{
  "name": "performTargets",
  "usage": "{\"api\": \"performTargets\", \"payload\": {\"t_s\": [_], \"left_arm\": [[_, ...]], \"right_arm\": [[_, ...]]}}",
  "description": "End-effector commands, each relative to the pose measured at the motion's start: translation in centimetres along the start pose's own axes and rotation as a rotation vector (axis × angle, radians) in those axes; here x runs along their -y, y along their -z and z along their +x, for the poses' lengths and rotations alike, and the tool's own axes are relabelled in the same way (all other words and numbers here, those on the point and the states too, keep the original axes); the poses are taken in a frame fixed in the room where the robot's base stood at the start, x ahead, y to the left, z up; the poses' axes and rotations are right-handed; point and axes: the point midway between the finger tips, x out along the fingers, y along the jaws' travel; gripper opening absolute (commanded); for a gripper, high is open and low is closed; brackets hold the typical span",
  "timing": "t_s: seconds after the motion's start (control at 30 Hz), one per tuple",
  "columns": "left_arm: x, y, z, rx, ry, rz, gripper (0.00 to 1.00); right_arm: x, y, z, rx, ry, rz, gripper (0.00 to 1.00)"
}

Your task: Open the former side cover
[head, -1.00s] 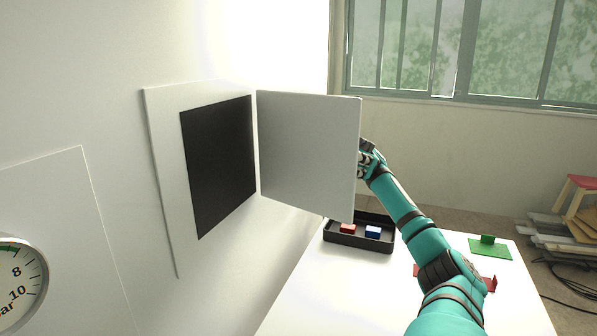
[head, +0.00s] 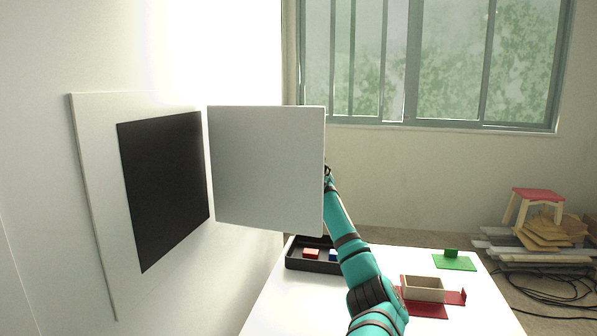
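The side cover (head: 266,165) is a flat light-grey square panel. It stands swung out from the white wall frame (head: 97,200), hinged at its left edge beside the dark square opening (head: 168,190), which is uncovered. My arm (head: 358,268) in teal comes up from the bottom right, and my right gripper (head: 327,178) is at the cover's right edge, mostly hidden behind the panel. I cannot tell whether its fingers are open, shut or touching the cover. My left gripper is not in view.
A white table (head: 285,305) stands below. On it are a black tray (head: 297,262) with a red block (head: 311,253) and a blue block (head: 333,255), a beige box (head: 422,288) on a red piece (head: 455,297), and a green piece (head: 454,261). A stool (head: 537,196) and planks stand far right.

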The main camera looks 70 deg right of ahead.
Motion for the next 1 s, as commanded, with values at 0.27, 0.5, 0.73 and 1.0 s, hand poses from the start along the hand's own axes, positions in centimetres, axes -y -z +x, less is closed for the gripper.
{"api": "performTargets", "payload": {"t_s": [0.27, 0.5, 0.73, 1.0], "left_arm": [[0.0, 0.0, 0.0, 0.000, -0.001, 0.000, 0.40], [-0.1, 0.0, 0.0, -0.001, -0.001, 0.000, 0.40], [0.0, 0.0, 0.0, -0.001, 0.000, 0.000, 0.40], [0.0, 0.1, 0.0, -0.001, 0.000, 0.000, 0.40]], "right_arm": [[0.0, -0.1, -0.1, 0.000, 0.000, 0.001, 0.51], [0.0, 0.0, 0.0, 0.000, 0.000, -0.001, 0.56], [-0.4, 1.4, 0.6, 0.002, 0.002, -0.003, 0.56], [-1.8, 6.1, 2.5, 0.003, 0.002, -0.003, 0.56]]}}
